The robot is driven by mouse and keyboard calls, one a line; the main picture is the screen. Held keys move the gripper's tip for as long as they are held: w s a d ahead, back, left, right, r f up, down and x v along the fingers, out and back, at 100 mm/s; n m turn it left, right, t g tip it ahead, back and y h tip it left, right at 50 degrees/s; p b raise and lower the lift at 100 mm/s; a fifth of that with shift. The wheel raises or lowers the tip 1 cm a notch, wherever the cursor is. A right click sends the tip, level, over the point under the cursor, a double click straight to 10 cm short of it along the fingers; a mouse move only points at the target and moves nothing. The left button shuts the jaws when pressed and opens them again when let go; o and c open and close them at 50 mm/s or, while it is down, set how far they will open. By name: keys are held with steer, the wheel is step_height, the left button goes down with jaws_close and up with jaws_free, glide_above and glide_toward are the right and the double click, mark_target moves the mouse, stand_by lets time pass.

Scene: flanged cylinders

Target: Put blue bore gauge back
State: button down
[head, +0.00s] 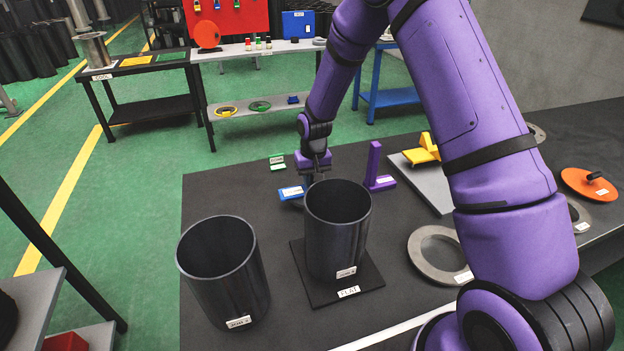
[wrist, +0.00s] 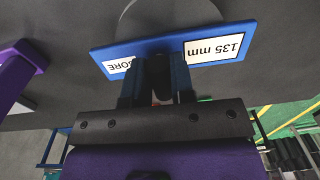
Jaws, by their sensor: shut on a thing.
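The blue bore gauge (head: 291,193) is a flat blue bar with white labels, partly hidden behind the right dark cylinder (head: 338,235) in the head view. In the wrist view the blue gauge (wrist: 215,46) shows labels reading "BORE" and "135 mm", with a grey rounded part beyond it. My gripper (head: 313,178) points down behind that cylinder. In the wrist view my gripper (wrist: 158,85) has its fingers closed at the middle of the bar. Whether the gauge touches the table is unclear.
A second dark cylinder (head: 223,270) stands at left; the right one stands on a dark plate labelled FLAT. A purple upright stand (head: 376,168) is close right of my gripper. A yellow piece (head: 424,151), a grey ring (head: 437,254) and an orange disc (head: 588,184) lie further right.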

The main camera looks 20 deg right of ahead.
steer(key=shift+f, duration=0.55)
steer(key=c, duration=0.9)
jaws_free()
step_height(320, 180, up, 10)
steer(key=shift+d+r, duration=0.15)
steer(key=shift+r, duration=0.3)
